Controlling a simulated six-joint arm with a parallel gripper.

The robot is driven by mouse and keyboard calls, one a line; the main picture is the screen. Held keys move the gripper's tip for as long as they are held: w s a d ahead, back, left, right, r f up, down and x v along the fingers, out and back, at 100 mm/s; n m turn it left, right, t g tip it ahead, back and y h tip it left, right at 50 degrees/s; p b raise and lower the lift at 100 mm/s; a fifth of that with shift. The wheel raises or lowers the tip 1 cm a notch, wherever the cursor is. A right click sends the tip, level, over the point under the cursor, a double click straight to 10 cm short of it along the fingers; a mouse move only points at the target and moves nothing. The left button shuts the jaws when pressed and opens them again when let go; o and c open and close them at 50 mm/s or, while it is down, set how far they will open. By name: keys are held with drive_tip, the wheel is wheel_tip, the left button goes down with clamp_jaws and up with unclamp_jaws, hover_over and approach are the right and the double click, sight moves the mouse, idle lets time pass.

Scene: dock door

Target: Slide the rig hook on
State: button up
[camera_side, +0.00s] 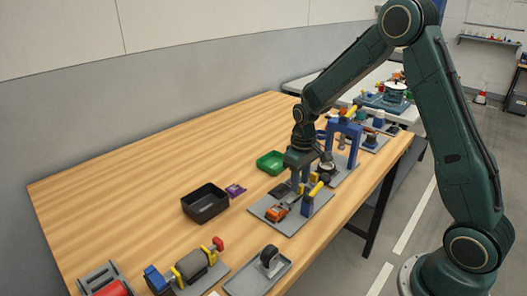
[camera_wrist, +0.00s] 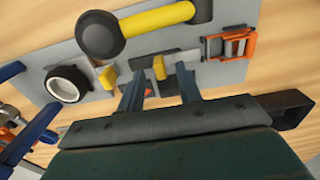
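My gripper (camera_side: 301,184) points down over a grey plate (camera_side: 262,207) on the wooden table. In the wrist view, its two blue-grey fingers (camera_wrist: 159,86) are apart, with a small yellow tab (camera_wrist: 159,67) and dark grey block between and beyond them. I cannot tell whether they touch anything. An orange-and-grey fitting (camera_wrist: 229,46) lies on the plate to the right of the fingers; it also shows in the side view (camera_side: 277,212). A yellow bar with dark round ends (camera_wrist: 158,20) lies beyond the fingers. I cannot tell which piece is the rig hook.
A black bin (camera_side: 205,204) and a green tray (camera_side: 270,162) stand left of the plate. A blue frame (camera_side: 345,131) stands behind my gripper. A grey tray with a black part (camera_side: 268,262) is nearer the front.

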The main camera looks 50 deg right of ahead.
sight(293, 198)
drive_tip(key=shift+f, duration=0.6)
clamp_jaws()
drive_tip(key=shift+a, duration=0.1)
drive_tip(key=shift+a+r, duration=0.1)
drive_tip(key=shift+a, duration=1.25)
unclamp_jaws()
